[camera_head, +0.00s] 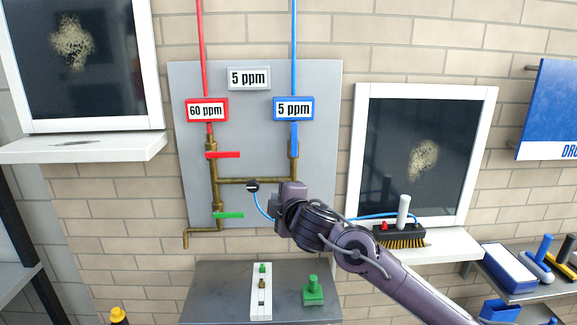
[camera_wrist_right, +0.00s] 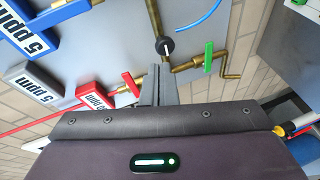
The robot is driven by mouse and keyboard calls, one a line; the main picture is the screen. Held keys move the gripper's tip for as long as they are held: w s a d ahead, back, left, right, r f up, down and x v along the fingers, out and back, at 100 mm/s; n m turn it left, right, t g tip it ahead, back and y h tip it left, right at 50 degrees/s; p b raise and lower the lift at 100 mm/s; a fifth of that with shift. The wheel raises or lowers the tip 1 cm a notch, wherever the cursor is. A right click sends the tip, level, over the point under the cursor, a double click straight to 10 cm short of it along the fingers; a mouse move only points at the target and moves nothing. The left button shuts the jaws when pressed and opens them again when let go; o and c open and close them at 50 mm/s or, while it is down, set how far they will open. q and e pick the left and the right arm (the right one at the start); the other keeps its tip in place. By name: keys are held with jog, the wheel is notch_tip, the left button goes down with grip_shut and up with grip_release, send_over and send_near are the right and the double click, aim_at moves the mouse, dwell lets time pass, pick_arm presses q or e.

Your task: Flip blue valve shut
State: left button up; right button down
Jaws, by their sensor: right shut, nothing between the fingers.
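In the right wrist view the fingers of my right gripper (camera_wrist_right: 159,82) are shut and empty, pointing toward the brass pipes near a black round cap (camera_wrist_right: 167,47). This cap also shows in the head view (camera_head: 253,186), left of the gripper. The blue 5 ppm display (camera_head: 293,109) hangs above the gripper. My left gripper is not in view.
A red handle (camera_head: 222,155) and a green handle (camera_head: 228,215) sit crosswise on the left brass pipe. A blue cable (camera_wrist_right: 200,22) hangs near the pipes. Below are a grey shelf (camera_head: 210,292) with a green-knobbed block (camera_head: 313,291), and a brush (camera_head: 400,236) on the right ledge.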

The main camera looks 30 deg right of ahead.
aim_at(294, 140)
notch_tip(294, 140, up, 12)
jog(key=d+n+t, duration=0.2)
jog(key=d, duration=0.1)
jog(key=shift+f, duration=0.25)
jog(key=shift+w, duration=0.15)
jog(key=shift+w, duration=0.1)
jog(key=w+d+p, duration=0.5)
jog(key=w, duration=0.2)
jog(key=shift+w+d+p, duration=0.2)
jog(key=shift+p, duration=0.1)
